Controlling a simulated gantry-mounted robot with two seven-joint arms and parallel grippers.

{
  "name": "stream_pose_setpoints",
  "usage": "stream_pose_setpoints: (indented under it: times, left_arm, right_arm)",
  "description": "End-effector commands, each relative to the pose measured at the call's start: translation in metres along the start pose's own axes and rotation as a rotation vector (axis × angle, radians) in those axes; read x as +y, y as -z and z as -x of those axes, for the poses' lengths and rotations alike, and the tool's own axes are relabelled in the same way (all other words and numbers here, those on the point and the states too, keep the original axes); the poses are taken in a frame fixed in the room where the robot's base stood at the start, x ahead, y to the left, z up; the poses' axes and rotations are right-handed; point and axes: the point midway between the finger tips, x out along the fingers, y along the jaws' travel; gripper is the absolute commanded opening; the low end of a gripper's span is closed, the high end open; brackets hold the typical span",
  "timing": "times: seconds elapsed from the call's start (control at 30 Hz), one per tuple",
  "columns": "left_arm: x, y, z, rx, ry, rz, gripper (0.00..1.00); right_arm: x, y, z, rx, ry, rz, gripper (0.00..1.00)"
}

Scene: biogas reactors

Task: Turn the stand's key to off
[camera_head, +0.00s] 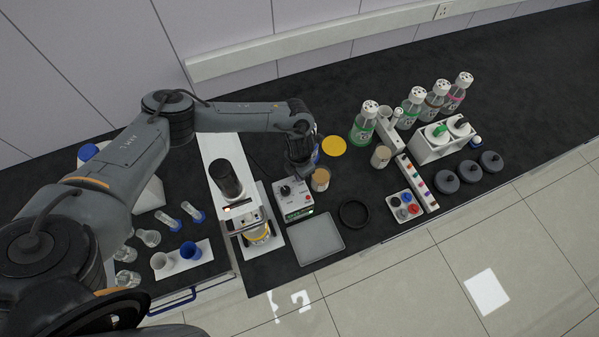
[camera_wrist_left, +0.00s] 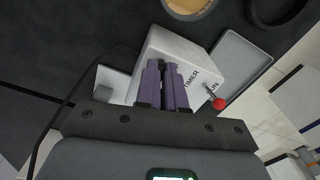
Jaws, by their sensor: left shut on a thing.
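The stand's white control box (camera_head: 295,208) sits on the black bench, with a dark round knob (camera_head: 286,190) on its top. In the left wrist view the box (camera_wrist_left: 195,55) carries the printed words TIMER and RUN, and a red ball-ended lever (camera_wrist_left: 219,103) sticks out beside it. My left gripper (camera_head: 298,172) reaches down over the back of the box. Its purple fingers (camera_wrist_left: 164,68) are close together over the box top. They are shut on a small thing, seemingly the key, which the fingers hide. How far the key is turned does not show. My right gripper is not in view.
A grey tray (camera_head: 318,240) lies in front of the box. A jar (camera_head: 320,180) and a black ring (camera_head: 354,213) stand to its right. A white stand (camera_head: 222,165) with a black cylinder (camera_head: 226,180) is close on the left. Bottles stand further right.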

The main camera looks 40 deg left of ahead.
Motion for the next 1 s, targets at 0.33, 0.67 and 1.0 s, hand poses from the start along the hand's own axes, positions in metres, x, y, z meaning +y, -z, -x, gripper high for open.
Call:
stream_pose_setpoints:
  times: [0.33,0.67,1.0]
  left_arm:
    - [0.000,0.000,0.002,0.001,0.001,0.327,0.00]
    - [0.000,0.000,0.003,0.001,0.002,0.641,0.00]
    - [0.001,0.001,0.004,0.001,0.002,0.961,0.00]
  right_arm:
    - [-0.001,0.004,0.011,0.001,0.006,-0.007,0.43]
    - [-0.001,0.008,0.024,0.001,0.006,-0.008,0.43]
    - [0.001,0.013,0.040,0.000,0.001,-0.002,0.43]
